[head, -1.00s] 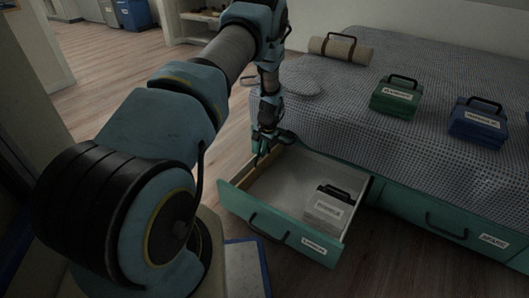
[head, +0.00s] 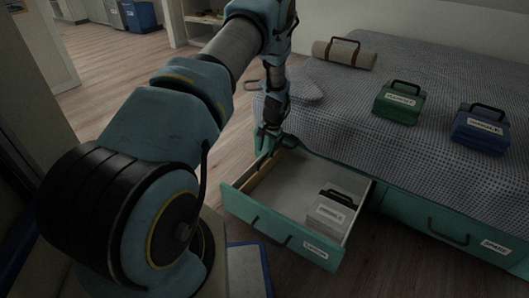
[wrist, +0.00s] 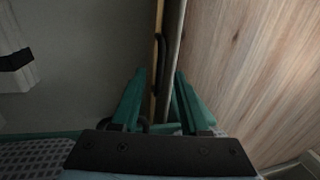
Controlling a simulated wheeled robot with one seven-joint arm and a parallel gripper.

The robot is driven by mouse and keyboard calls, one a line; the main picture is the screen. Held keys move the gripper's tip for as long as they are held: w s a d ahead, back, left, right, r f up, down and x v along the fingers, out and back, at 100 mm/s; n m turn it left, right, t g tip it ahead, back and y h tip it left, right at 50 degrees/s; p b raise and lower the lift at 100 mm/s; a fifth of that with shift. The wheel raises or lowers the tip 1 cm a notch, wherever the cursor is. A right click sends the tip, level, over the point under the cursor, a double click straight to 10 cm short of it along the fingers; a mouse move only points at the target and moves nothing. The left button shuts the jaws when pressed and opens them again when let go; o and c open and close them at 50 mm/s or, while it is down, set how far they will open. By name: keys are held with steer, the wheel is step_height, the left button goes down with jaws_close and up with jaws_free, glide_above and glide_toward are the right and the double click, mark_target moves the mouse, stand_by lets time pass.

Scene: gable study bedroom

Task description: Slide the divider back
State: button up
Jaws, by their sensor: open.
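The divider (head: 264,172) is a thin tan board standing along the left side wall inside the open teal drawer (head: 297,241). In the wrist view the divider (wrist: 155,45) is a narrow upright strip with a dark handle-like loop beside it. My gripper (head: 267,147) is at the back left corner of the drawer. In the wrist view its two teal fingers (wrist: 158,85) are apart, one on each side of the strip and the drawer wall. I see nothing gripped. The fingers and wrist hide part of the divider's near end.
A pale box with a black handle (head: 330,212) stands in the right of the drawer. A green box (head: 397,105) and a blue box (head: 480,131) sit on the bed beside a rolled mat (head: 343,54). The drawer's middle is clear.

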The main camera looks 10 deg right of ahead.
step_height(320, 180, up, 7)
steer(key=s+d+p, duration=0.1)
steer(key=shift+p, duration=0.35)
